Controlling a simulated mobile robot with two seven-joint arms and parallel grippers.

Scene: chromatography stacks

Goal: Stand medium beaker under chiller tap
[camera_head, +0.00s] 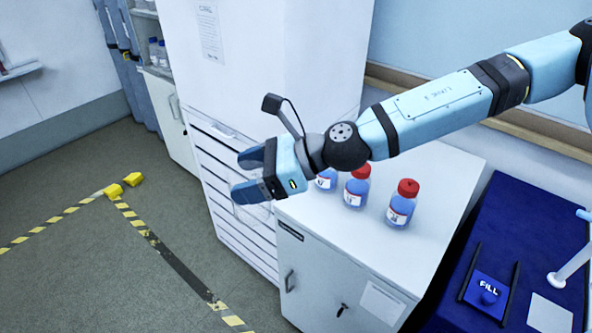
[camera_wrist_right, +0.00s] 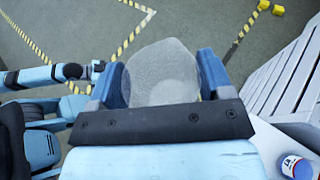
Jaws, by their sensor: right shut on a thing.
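My right gripper (camera_head: 245,175) is shut on a clear beaker, held in the air in front of the white cabinet. In the right wrist view the beaker (camera_wrist_right: 163,75) sits between the two blue fingers (camera_wrist_right: 163,82); in the head view it is faint and hard to make out. A dark blue unit (camera_head: 535,225) at the lower right has a blue plate marked FILL (camera_head: 488,290) between two black rails. A pale blue pipe-like part (camera_head: 572,264) rises at the right edge; I cannot tell whether it is the tap. Part of my left arm shows in the right wrist view, its jaw state unclear.
Several red-capped bottles with blue liquid (camera_head: 402,203) stand on the white low cabinet (camera_head: 375,255) below my right arm. A tall white cabinet (camera_head: 270,60) with slatted front stands behind my gripper. The floor (camera_head: 90,260) at left is open, with hazard tape and yellow blocks (camera_head: 113,190).

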